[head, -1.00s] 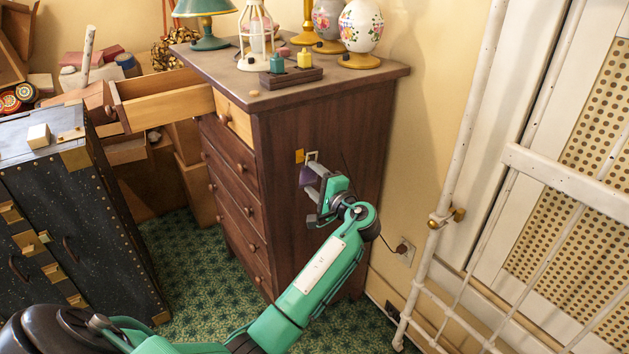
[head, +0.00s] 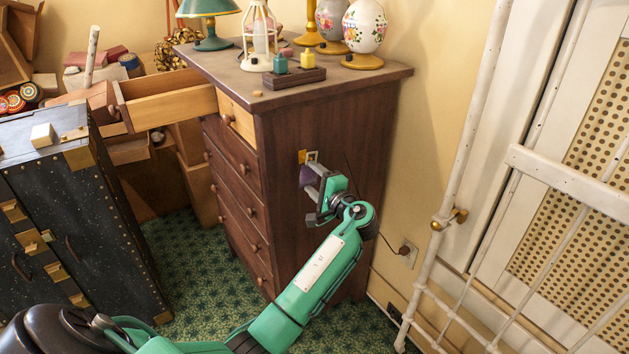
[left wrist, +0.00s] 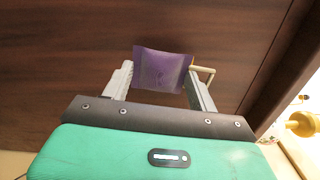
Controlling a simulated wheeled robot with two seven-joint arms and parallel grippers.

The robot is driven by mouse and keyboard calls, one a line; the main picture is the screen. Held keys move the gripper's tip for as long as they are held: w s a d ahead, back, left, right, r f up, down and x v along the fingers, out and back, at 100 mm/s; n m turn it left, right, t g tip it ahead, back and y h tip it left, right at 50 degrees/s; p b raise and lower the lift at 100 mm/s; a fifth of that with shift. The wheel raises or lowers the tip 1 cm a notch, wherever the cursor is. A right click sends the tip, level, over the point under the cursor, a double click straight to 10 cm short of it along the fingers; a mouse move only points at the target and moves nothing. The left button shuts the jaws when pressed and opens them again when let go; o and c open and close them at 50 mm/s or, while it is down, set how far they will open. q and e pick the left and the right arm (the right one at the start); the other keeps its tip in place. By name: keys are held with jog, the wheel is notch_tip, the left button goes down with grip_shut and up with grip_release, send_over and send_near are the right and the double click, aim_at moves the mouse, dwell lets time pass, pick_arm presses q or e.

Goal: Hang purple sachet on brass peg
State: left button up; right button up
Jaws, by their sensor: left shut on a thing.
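The purple sachet (head: 306,177) is held at the side panel of the brown dresser (head: 350,130). My left gripper (head: 313,183) is shut on it, one finger on either side in the left wrist view, where the sachet (left wrist: 160,70) faces the camera. A pale loop (head: 313,155) stands above the sachet in the head view and at its right edge in the left wrist view (left wrist: 206,69). A brass-yellow piece (head: 301,157), seemingly the peg's mount, is just left of the loop. Whether the loop is around the peg cannot be told. My right gripper is out of view.
Lamps (head: 362,30) and a small block tray (head: 294,77) stand on the dresser top. An open drawer (head: 170,98) juts out left. A dark trunk (head: 80,220) stands at left, a white metal frame (head: 455,190) at right. A cord hangs near the wall outlet (head: 408,252).

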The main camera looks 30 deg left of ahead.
pick_arm(q)
jog(key=shift+w+a+f, duration=0.25)
jog(key=shift+a, duration=0.3)
dwell(0.6)
dwell(0.6)
jog(key=shift+f, duration=0.1)
dwell(0.3)
jog(key=shift+f, duration=0.4)
dwell(0.4)
